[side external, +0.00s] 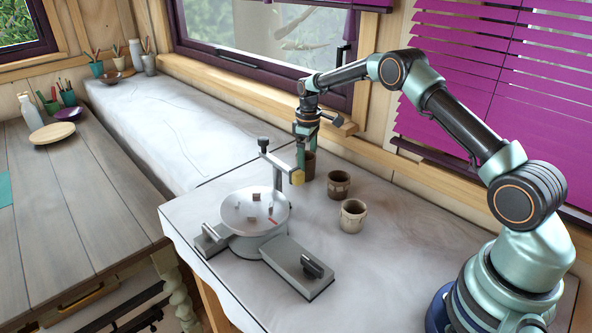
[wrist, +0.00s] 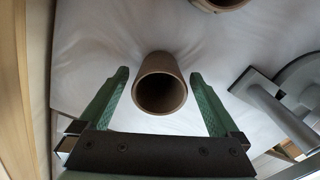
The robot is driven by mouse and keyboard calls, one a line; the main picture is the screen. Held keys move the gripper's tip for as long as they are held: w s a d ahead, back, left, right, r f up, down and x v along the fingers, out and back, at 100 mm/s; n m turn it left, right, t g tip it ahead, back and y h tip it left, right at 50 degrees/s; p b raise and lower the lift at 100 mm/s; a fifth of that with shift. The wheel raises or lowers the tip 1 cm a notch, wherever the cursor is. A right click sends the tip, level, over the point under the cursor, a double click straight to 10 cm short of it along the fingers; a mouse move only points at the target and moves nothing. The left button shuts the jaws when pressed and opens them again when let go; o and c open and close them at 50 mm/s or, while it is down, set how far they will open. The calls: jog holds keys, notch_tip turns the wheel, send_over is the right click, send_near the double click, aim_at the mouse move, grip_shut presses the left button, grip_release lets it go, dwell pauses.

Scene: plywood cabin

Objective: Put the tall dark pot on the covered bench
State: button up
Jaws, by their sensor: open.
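The tall dark pot (side external: 309,167) stands upright on the white-covered table, partly hidden by my gripper in the side view. In the wrist view the pot (wrist: 160,85) is brown and hollow, with its dark mouth facing the camera. My gripper (side external: 304,155) points down at the pot. Its green fingers (wrist: 159,75) are open, one on each side of the pot, with a visible gap on both sides. The covered bench (side external: 150,115) is the long surface under a pale cloth along the window wall, at the back left.

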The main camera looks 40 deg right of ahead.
jog(key=s+a+r+m+t, duration=0.1)
jog(key=s+a+r, duration=0.1)
jog(key=r, duration=0.7)
jog(key=s+a+r, duration=0.2)
jog(key=r, duration=0.8)
jog(key=s+a+r+m+t, duration=0.1)
jog(key=s+a+r, duration=0.2)
jog(key=s, duration=0.3)
jog(key=s+a+r+m+t, duration=0.1)
jog(key=s+a+r+t, duration=0.15)
jog(key=s, duration=0.45)
jog(key=s+a+f+m+t, duration=0.1)
jog(key=s+a+f, duration=0.1)
jog(key=s, duration=0.7)
jog(key=shift+a+f+m, duration=0.3)
jog(key=shift+a, duration=0.55)
